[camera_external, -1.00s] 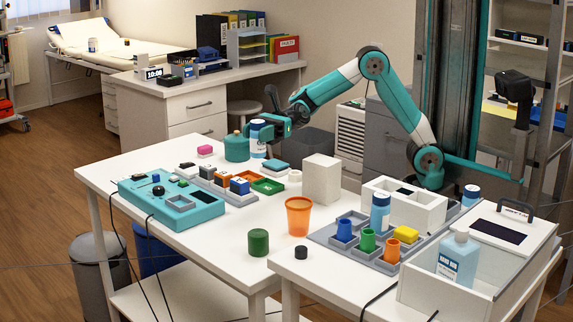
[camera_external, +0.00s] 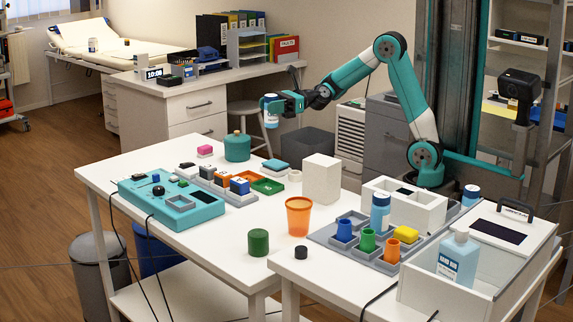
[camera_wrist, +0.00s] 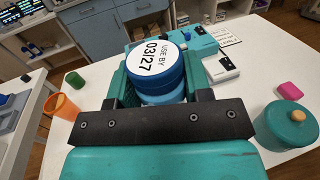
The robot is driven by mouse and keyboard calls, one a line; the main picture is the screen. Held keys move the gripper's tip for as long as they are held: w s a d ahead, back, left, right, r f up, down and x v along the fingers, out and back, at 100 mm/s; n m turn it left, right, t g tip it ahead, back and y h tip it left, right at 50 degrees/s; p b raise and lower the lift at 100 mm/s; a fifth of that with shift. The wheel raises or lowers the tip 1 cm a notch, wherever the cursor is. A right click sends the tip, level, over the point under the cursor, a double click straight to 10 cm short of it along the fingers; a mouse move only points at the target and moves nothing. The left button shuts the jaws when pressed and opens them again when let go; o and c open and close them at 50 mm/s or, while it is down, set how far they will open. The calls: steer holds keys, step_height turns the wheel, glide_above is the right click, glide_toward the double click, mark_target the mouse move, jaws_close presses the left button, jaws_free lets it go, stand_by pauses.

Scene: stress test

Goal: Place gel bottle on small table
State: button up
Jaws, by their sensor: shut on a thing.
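My gripper (camera_external: 276,103) is raised above the far side of the white table (camera_external: 215,255). Labels are too small to tell which bottle is the gel. A second white table (camera_external: 322,290) stands at the front right; which table is the small one is unclear.
A teal jar (camera_external: 237,147), white box (camera_external: 321,179) and orange cup (camera_external: 298,217) stand on the table. A teal panel (camera_external: 172,203) lies at its left. A grey tray (camera_external: 345,250) with cups is at the right.

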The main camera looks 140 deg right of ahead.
steer(key=s+d+f+m+g+h, duration=0.1)
steer(key=s+d+m+g+h, duration=0.2)
steer(key=s, duration=0.6)
steer(key=s+f+m+g+h, duration=0.15)
steer(key=s+h, duration=0.25)
steer(key=s, duration=0.4)
step_height(320, 180, up, 20)
steer(key=p, duration=1.8)
steer(key=shift+s+d+f+t+p, duration=0.15)
steer(key=shift+f+t+p, duration=0.05)
steer(key=shift+t+p, duration=0.25)
steer(key=shift+f+m, duration=0.1)
steer(key=shift+m, duration=0.15)
